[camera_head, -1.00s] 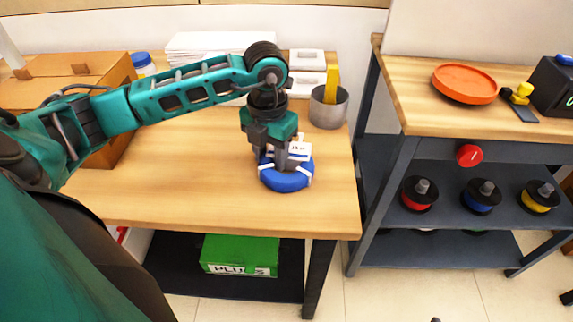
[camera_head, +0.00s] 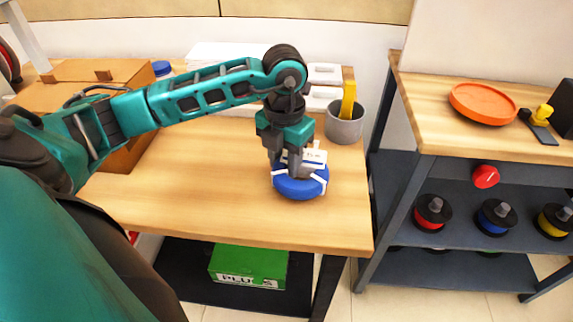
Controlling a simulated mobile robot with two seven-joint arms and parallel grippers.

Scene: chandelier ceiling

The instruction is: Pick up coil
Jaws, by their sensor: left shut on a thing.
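The coil (camera_head: 300,188) is a blue ring with white ties and a white label. It is at the right part of the wooden table, and I cannot tell whether it still touches the top. My left gripper (camera_head: 287,170) points down and is shut on the coil at its rear left side, hiding part of it. My right gripper is not in view.
A grey cup (camera_head: 344,126) with a yellow item stands behind the coil. A cardboard box (camera_head: 125,142) is at the left of the table (camera_head: 190,200). A shelf unit (camera_head: 440,151) with an orange dish (camera_head: 482,104) and several spools stands at right. The table front is clear.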

